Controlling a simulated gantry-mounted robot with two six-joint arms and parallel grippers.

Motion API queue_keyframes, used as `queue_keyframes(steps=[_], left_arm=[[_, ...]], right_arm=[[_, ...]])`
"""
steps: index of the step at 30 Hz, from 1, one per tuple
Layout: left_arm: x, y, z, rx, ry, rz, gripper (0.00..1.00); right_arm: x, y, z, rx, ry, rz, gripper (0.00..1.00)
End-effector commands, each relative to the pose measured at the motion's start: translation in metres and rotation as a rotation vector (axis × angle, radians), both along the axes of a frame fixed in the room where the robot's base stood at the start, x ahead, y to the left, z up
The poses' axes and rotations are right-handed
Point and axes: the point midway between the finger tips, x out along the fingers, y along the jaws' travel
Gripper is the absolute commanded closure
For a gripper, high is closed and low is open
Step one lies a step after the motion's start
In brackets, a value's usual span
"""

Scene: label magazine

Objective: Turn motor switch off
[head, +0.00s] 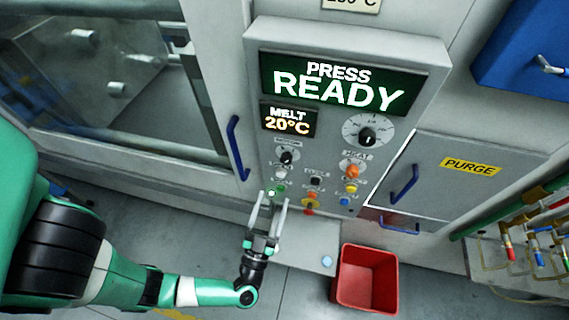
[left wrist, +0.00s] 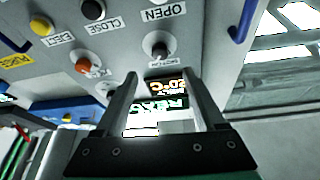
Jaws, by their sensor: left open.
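The motor switch (head: 287,157) is a small dark rotary knob on a pale plate, at the upper left of the control panel under the melt display. It also shows upside down in the left wrist view (left wrist: 158,48), with its label just below it. My left gripper (head: 273,197) is open and empty, its fingers pointing at the panel's lower left, below the switch in the head view. In the left wrist view, the switch lies just beyond and between the two fingertips (left wrist: 160,74), apparently apart from them. The knob's exact setting is too small to tell. My right gripper is not in view.
Several buttons, an orange heat knob (head: 352,171) and a large dial (head: 368,135) sit close by. A display (head: 340,86) reads PRESS READY. Blue handles flank the panel, on the door (head: 237,148) and the purge cabinet (head: 404,184). A red bin (head: 367,279) stands on the floor below.

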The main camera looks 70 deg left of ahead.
Motion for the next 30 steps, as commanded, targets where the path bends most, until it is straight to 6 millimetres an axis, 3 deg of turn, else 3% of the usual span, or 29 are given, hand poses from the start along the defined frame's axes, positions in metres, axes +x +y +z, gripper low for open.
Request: queue_keyframes(steps=[15,27,30], left_arm=[[0.055,0.07,0.038,0.0,-0.002,0.004,0.28],[0.063,0.079,0.042,0.0,0.0,0.001,0.28],[0.062,0.078,0.041,0.0,0.0,0.001,0.46]], right_arm=[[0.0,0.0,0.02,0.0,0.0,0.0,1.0],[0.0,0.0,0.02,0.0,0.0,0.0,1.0],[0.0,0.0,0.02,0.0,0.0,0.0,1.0]])
